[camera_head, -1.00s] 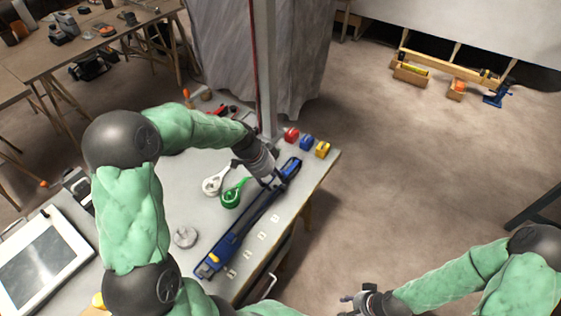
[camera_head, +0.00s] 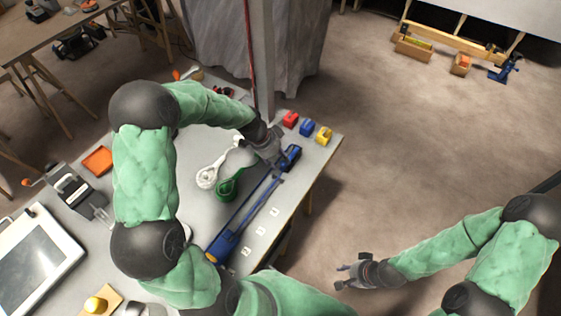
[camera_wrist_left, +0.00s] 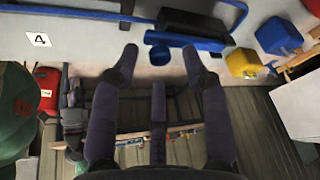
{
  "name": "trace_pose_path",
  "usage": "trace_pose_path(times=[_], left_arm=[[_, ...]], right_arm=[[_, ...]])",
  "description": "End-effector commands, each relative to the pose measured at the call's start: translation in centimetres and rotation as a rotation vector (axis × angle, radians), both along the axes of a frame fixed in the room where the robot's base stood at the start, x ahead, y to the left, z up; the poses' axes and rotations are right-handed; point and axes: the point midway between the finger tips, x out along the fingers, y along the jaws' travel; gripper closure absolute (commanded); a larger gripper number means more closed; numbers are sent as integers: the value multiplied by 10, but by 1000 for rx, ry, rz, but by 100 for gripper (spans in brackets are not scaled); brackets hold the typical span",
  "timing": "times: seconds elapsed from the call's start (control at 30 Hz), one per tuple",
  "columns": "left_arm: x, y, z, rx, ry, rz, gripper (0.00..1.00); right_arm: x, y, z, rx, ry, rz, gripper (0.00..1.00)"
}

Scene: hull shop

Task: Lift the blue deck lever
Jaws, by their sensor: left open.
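A long blue lever assembly (camera_head: 240,218) lies along the right side of the grey table, with a darker blue and black end (camera_head: 290,157) at the far end. My left gripper (camera_head: 276,168) is low over the far part of it. In the left wrist view, the open fingers of this gripper (camera_wrist_left: 160,50) point towards a blue bar (camera_wrist_left: 70,11) and a black block (camera_wrist_left: 195,22), with nothing held between them. Contact with the bar cannot be told. My right gripper (camera_head: 342,277) is open and empty, over the floor right of the table.
Red (camera_head: 290,119), blue (camera_head: 307,127) and yellow (camera_head: 323,136) blocks stand near the table's far right corner. A grey post (camera_head: 263,60) rises behind.

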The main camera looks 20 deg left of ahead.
Motion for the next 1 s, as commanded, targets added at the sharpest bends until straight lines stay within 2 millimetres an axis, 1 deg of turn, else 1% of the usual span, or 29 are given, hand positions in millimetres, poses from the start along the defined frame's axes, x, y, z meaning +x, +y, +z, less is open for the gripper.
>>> trace_pose_path(times=[0.03,0.2,0.5,0.53,0.57,0.6,0.67,0.7,1.0], left_arm=[[1,-2,-7,-1,1,0,54],[4,-5,-16,0,0,0,54],[4,-6,-17,1,-1,0,54],[4,-6,-17,1,-1,0,59],[4,-6,-17,1,-1,0,68],[4,-6,-17,1,-1,0,79],[4,-6,-17,1,-1,0,96],[4,-5,-17,1,-1,0,100],[5,-6,-14,2,7,0,100]], right_arm=[[0,0,-2,0,0,0,60],[0,0,-3,0,0,0,60],[0,0,-3,0,0,0,60],[0,0,-3,0,0,0,60],[0,0,-3,0,0,0,60],[0,0,-3,0,0,0,60],[0,0,-3,0,0,0,60],[0,0,-3,0,0,0,60],[0,0,0,0,0,0,60]])
